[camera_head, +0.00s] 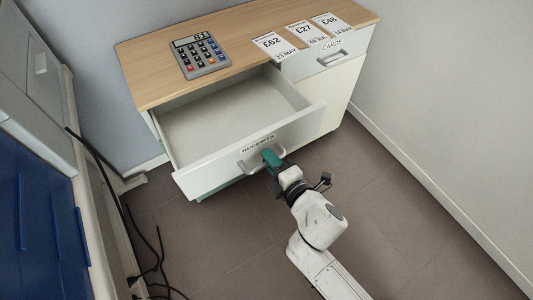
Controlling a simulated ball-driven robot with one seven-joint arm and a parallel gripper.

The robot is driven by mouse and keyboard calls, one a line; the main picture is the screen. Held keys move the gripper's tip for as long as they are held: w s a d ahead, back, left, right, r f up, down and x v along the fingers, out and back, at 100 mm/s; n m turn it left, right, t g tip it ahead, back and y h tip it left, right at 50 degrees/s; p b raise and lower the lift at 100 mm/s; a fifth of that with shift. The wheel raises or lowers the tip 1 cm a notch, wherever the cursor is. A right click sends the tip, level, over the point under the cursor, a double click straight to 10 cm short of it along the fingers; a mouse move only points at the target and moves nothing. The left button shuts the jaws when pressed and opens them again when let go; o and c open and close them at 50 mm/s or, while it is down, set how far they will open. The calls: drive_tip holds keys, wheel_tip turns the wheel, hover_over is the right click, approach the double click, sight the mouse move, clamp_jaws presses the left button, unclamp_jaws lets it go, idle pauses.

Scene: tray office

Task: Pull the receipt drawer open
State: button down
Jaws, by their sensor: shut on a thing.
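The receipt drawer (196,180) is white, has a label reading RECEIPTS, and is pulled well out of the wooden-topped cabinet. Its inside (230,118) shows a bare, pale floor. A grey bar handle (245,167) is fixed to its front, below the label. My gripper (270,158) has green fingers and is shut on the right part of this handle. The fingertips partly hide the handle. My arm reaches up to it from the lower right.
A calculator (201,55) and several price cards, one reading £62 (274,45), lie on the cabinet top (150,73). The CARDS drawer (350,51) beside is shut. Black cables (160,258) lie on the floor at left. Open floor (400,200) lies at right, up to the wall.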

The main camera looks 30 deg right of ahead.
drive_tip(key=shift+s, duration=0.45)
drive_tip(key=c, duration=1.2)
unclamp_jaws()
drive_tip(key=v, duration=1)
drive_tip(key=shift+s, duration=0.35)
